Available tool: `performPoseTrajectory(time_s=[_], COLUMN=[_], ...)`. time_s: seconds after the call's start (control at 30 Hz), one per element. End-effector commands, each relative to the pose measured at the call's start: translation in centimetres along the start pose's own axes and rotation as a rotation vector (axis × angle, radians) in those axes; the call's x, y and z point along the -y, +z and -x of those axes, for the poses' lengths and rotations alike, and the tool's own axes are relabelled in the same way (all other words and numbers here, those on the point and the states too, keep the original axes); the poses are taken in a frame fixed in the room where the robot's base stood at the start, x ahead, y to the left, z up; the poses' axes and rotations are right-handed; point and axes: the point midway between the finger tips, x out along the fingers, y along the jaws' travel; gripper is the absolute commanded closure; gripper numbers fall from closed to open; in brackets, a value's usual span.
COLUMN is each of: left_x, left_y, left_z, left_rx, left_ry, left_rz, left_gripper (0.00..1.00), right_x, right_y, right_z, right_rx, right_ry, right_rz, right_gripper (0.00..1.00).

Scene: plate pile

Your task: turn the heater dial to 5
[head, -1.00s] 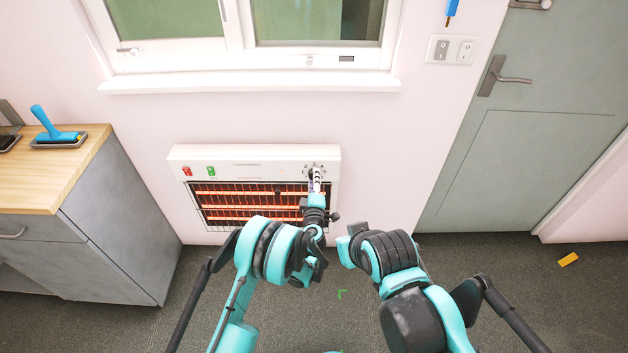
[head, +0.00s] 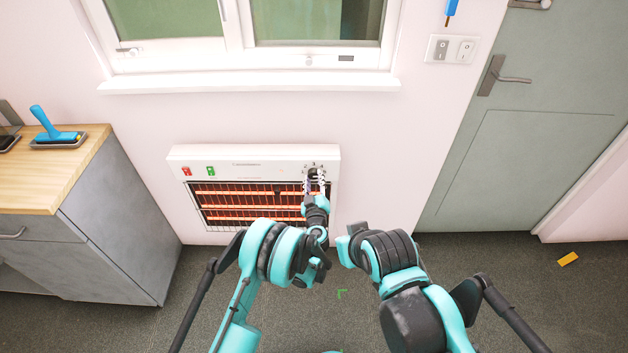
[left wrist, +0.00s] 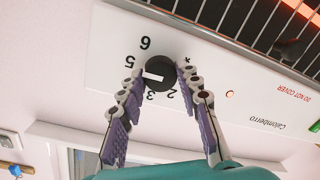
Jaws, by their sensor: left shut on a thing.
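The white heater (head: 255,156) is fixed to the wall under the window, its bars glowing orange behind a grille. Its black dial (left wrist: 161,72) has a white pointer mark and sits among printed numbers in the left wrist view. The pointer faces left in that view, close to the 5 (left wrist: 130,62); I cannot tell if it is exactly on it. The 4 is hidden by a finger. My left gripper (head: 315,174) is at the dial, shut on it, with one fingertip on each side. My right arm (head: 390,260) is folded; its gripper does not show.
A grey cabinet (head: 110,230) with a wooden top stands left of the heater. A grey door (head: 540,140) is on the right. A yellow block (head: 568,259) lies on the floor. The wall between heater and door is clear.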

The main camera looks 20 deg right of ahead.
Motion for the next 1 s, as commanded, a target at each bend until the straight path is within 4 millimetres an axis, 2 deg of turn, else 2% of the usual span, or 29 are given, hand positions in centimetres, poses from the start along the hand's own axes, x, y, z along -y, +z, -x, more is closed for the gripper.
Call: performPoseTrajectory(time_s=[0.57, 0.6, 0.67, 1.0], left_x=[-0.09, -0.09, -0.08, -0.14], left_y=[0.04, 0.04, 0.04, -0.16], left_z=[-0.05, -0.05, -0.04, -0.01], left_rx=[-0.001, -0.001, -0.001, -0.002], left_ry=[0.002, 0.002, 0.002, 0.000], left_rz=[-0.033, -0.033, -0.033, -0.032], left_gripper=[0.95, 0.61, 0.46, 0.45], right_x=[0.00, 0.00, 0.00, 0.00], right_y=[0.00, 0.00, 0.00, 0.00], right_z=[0.00, 0.00, 0.00, 0.00], right_rx=[0.000, 0.000, 0.000, 0.000], right_ry=[0.000, 0.000, 0.000, 0.000], right_rz=[0.000, 0.000, 0.000, 0.000], right_gripper=[1.00, 1.00, 1.00, 1.00])
